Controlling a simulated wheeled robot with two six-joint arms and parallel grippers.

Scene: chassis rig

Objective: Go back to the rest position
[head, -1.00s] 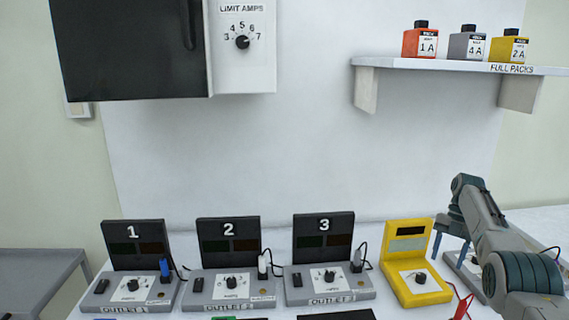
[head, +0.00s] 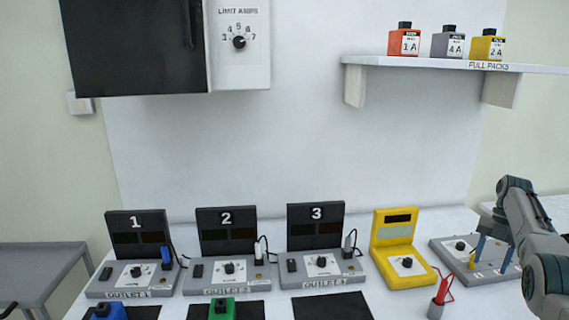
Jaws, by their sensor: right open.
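My right arm comes in from the right edge, and its gripper (head: 493,254) points down over the grey board (head: 451,243) at the right of the table. Its two blue-grey fingers are apart, with nothing seen between them. A small yellow piece on the board stands near the left finger. Whether the fingertips touch the board I cannot tell. My left gripper is not seen.
Outlet stations 1 (head: 136,225), 2 (head: 228,222) and 3 (head: 317,217) line the table, with a yellow meter (head: 394,240) beside them. A shelf (head: 430,63) carries three packs. Blue (head: 104,312) and green (head: 222,308) packs lie at front.

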